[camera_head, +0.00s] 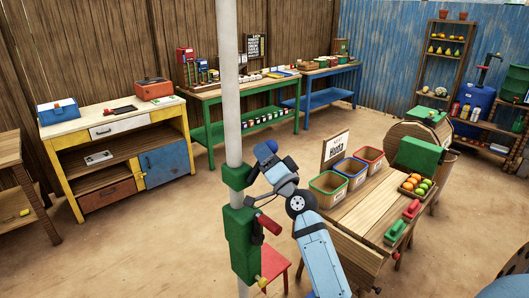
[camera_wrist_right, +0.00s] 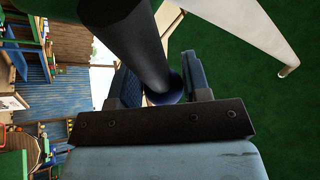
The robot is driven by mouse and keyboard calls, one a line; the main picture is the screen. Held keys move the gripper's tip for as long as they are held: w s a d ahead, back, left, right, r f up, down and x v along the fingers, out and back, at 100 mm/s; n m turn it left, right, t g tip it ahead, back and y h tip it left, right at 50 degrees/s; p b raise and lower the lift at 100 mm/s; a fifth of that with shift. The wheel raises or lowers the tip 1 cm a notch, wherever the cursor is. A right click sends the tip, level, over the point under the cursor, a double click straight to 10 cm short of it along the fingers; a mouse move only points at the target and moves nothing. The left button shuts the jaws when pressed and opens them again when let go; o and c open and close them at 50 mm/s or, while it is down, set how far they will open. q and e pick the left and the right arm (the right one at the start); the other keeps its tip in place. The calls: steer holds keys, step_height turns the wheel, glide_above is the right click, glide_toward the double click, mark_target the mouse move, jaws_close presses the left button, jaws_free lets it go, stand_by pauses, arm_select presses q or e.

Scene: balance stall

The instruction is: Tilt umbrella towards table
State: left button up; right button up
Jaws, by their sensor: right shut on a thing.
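The umbrella's pale pole (camera_head: 231,90) rises upright through the head view; no canopy shows there. It carries an upper green collar (camera_head: 236,177) and a larger green housing (camera_head: 240,245) with a red-handled crank (camera_head: 268,223). My right gripper (camera_head: 266,160) is beside the upper collar, to the right of the pole. In the wrist view, the right gripper (camera_wrist_right: 165,88) is shut on a dark round handle (camera_wrist_right: 135,45) with a blue end between its fingers. The wooden table (camera_head: 375,210) stands right of the pole. My left gripper is not in view.
Bins (camera_head: 328,185) and a fruit tray (camera_head: 416,184) are on the table. A red stool (camera_head: 275,268) is near the pole's foot. A yellow workbench (camera_head: 110,125) and a green bench (camera_head: 235,92) stand behind. The floor between is clear.

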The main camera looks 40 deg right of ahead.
stand_by(0.3)
steer(key=o, duration=1.3)
steer(key=shift+d, duration=0.1)
steer(key=shift+c, duration=0.2)
steer(key=b+v, duration=0.4)
steer(key=v, duration=0.9)
steer(key=shift+s+f, duration=0.15)
steer(key=shift+s, duration=0.2)
